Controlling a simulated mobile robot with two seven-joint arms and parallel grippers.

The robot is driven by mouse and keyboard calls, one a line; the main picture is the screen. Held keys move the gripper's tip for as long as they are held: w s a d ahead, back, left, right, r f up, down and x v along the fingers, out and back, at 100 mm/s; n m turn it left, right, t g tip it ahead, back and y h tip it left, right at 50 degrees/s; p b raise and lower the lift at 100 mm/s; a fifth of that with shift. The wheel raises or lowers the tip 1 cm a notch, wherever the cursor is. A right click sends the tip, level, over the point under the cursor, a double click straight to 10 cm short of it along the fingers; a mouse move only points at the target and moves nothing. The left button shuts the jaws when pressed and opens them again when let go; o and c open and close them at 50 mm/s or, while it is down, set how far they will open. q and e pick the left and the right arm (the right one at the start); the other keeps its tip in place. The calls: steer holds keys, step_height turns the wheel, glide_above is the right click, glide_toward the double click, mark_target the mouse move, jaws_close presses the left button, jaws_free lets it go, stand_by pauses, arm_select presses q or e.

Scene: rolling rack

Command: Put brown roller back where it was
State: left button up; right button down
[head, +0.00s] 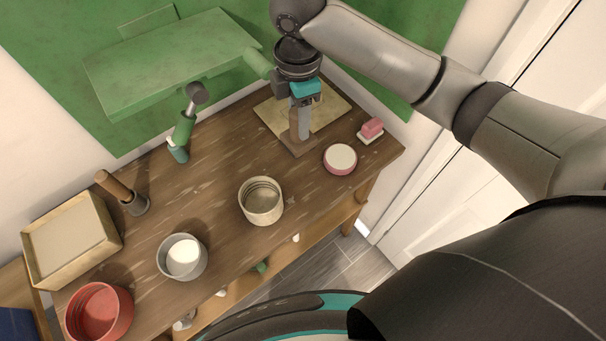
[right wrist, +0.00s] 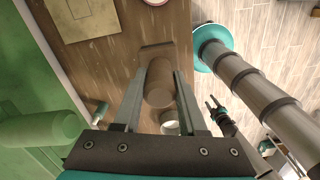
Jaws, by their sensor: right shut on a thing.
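My right gripper (head: 302,103) hangs fingers-down over the back right of the wooden table. It is shut on the brown roller (head: 298,146), whose wide brown end points down close to the table top, at the near edge of a tan sheet. I cannot tell whether that end touches the table. In the right wrist view the brown roller (right wrist: 160,82) lies between the two fingers of the right gripper (right wrist: 158,100). My left gripper (right wrist: 213,103) shows small in that view, its fingers apart and empty. It is not in the head view.
The tan sheet (head: 335,99) lies behind the roller. A pink-rimmed dish (head: 340,159) and a pink block (head: 372,128) stand to the right. A green roller (head: 182,133), a brown-handled tool (head: 118,188), several pots and a box (head: 70,240) stand left. A green rack (head: 170,60) is behind.

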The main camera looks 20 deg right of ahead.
arm_select(q)
steer(key=shift+s+d+f+b, duration=0.2)
steer(key=shift+f+b, duration=0.15)
steer(key=shift+f, duration=0.05)
steer(key=shift+s+d+f+b, duration=0.2)
steer(key=shift+f+b, duration=0.1)
steer(key=shift+f, duration=0.05)
arm_select(e)
steer(key=shift+w+f, duration=0.1)
steer(key=shift+f, duration=8.8)
steer(key=shift+f, duration=0.15)
steer(key=shift+c, duration=2.3)
jaws_free()
step_height(320, 180, up, 12)
steer(key=shift+r+p, duration=0.2)
steer(key=shift+p, duration=0.4)
arm_select(q)
steer(key=shift+w+r, duration=0.1)
steer(key=shift+r, duration=0.5)
arm_select(e)
steer(key=shift+f, duration=0.1)
